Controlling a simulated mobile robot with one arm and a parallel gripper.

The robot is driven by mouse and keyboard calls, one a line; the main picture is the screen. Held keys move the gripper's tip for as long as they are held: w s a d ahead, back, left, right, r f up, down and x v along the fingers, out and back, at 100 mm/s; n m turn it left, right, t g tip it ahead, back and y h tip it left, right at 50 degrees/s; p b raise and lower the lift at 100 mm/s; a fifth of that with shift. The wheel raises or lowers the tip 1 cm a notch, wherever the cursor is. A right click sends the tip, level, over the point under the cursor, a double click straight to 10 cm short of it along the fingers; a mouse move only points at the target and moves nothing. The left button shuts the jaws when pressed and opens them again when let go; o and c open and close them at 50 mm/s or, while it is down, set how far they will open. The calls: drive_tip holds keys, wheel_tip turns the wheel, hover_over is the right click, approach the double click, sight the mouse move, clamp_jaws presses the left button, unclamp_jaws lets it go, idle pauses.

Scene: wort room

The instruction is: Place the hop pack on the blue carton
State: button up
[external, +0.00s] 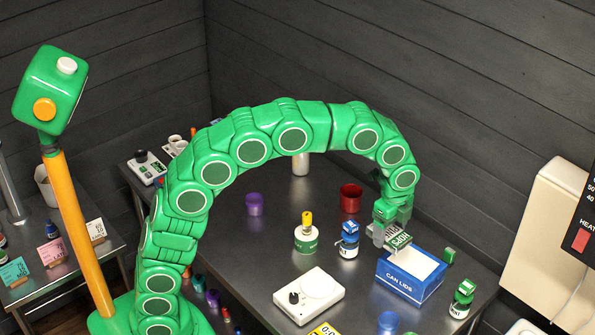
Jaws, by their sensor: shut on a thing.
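The hop pack (400,239) is a small dark green pack with white "HOPS" lettering. My gripper (385,232) is shut on it, at the end of my green arm. The blue carton (398,286), marked "CAN LIDS" with a white top, stands on the grey table. The pack is tilted in the picture and overlaps the carton's back left corner. I cannot tell whether it touches the carton or hangs above it. Most of the carton's white top shows bare.
A white scale (309,296), a yellow-topped container (306,238) and a red cup (351,196) stand further left.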

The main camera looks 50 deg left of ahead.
drive_tip(key=w+d+f, duration=0.2)
drive_tip(key=w, duration=0.2)
hover_over(414, 262)
wheel_tip(414, 262, down, 6)
drive_tip(key=shift+a+r, duration=0.15)
drive_tip(key=shift+r, duration=0.1)
drive_tip(key=shift+f, duration=1.6)
drive_tip(key=shift+f, duration=0.15)
drive_tip(key=o, duration=1.1)
